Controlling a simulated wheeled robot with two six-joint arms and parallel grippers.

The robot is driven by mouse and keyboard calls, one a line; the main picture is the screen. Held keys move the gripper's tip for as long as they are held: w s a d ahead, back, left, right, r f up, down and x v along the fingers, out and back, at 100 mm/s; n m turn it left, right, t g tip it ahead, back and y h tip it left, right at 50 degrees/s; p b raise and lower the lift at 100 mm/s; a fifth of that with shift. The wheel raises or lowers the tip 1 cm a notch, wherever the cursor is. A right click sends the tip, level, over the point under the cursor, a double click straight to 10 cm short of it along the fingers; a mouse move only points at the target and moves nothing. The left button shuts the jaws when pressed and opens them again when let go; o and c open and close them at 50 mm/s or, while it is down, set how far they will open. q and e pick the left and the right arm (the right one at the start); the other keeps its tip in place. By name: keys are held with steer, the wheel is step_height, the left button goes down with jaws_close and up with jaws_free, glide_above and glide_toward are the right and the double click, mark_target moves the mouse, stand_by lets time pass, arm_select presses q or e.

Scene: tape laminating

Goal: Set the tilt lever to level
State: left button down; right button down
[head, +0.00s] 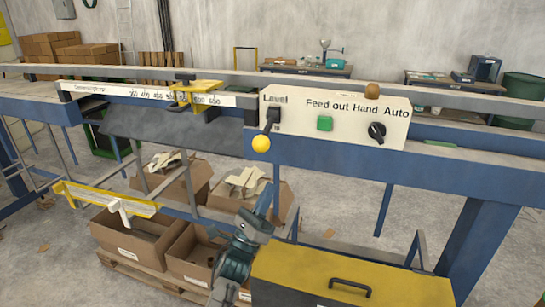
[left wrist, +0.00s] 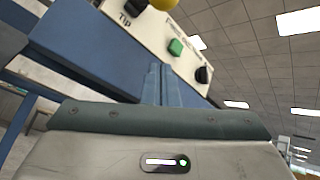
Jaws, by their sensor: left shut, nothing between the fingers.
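The control panel (head: 345,125) is a cream plate on the blue machine frame. The tilt lever (head: 269,125) is black with a yellow knob (head: 261,144). It hangs down and slightly left, below the word "Level". In the left wrist view the yellow knob (left wrist: 164,3) is cut by the top edge, and the word "Tip" shows on the panel (left wrist: 150,32). My left gripper (head: 265,198) is below the knob, apart from it, with its blue fingers together and empty. The fingers also show in the left wrist view (left wrist: 158,82). My right gripper is not in view.
A green button (head: 325,123) and a black rotary knob (head: 377,131) sit right of the lever. A yellow sliding stop (head: 196,96) is on the scale to the left. Open cardboard boxes (head: 135,240) and a yellow lidded box (head: 350,275) stand below.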

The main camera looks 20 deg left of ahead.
mark_target(266, 131)
arm_select(q)
steer(key=w+r+p, duration=0.3)
steer(key=r+p, duration=0.5)
steer(key=shift+w+a+r, duration=0.2)
steer(key=shift+w+r, duration=0.05)
steer(key=shift+w, duration=0.15)
steer(key=shift+s+a+r, duration=0.15)
